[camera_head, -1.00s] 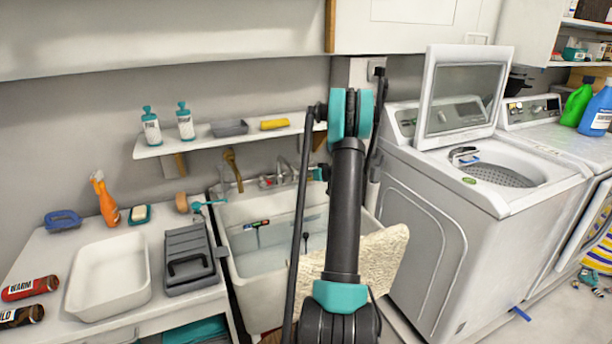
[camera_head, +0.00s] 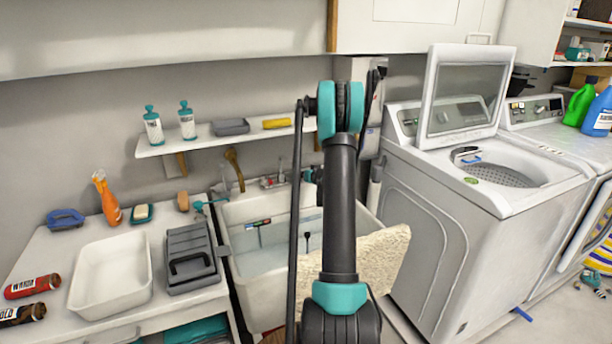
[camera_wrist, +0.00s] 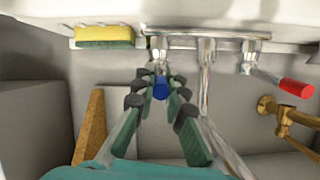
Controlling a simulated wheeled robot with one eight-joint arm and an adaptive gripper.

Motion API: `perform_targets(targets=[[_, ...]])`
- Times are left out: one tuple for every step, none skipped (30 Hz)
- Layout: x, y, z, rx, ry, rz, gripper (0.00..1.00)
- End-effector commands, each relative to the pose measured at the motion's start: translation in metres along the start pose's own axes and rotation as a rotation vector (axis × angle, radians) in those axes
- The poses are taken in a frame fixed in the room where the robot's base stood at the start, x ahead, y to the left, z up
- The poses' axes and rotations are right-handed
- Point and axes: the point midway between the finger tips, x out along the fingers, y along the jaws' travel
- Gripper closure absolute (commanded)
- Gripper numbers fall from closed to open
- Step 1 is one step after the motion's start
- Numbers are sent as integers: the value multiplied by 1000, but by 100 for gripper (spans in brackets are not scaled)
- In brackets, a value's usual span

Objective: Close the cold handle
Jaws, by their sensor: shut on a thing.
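The cold handle (camera_wrist: 160,87) is a small blue-tipped tap lever, seen in the wrist view pointing toward the camera. My gripper (camera_wrist: 158,80) has its two fingers on either side of the lever and is shut on it. The red-tipped hot handle (camera_wrist: 295,88) sticks out to the right in the wrist view. The chrome faucet (camera_wrist: 206,75) stands between the two handles. In the head view, the faucet (camera_head: 272,181) is at the back of the sink, and the cold handle is hidden by my arm and gripper.
A yellow-green sponge (camera_wrist: 104,36) and a brass tap (camera_wrist: 290,115) are near the faucet in the wrist view. The white sink (camera_head: 240,212) lies below a wall shelf (camera_head: 205,143). A washing machine (camera_head: 440,220) with its lid up stands right of my arm.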

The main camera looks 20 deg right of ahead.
Motion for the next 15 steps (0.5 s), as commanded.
perform_targets(targets=[[0,-1,1,0,1,4,100],[0,0,1,1,1,6,100],[0,0,0,2,2,6,100],[-1,0,0,2,2,6,100],[-1,0,0,2,2,6,100],[-1,0,0,2,1,6,100],[-1,0,0,2,1,5,100],[-1,0,0,2,1,5,100],[-1,0,1,2,1,5,87],[-1,0,1,2,1,5,84],[-1,0,1,2,1,5,80],[0,0,0,2,1,5,75],[0,0,0,2,1,5,71],[0,0,0,2,1,5,68],[0,0,0,2,1,5,68]])
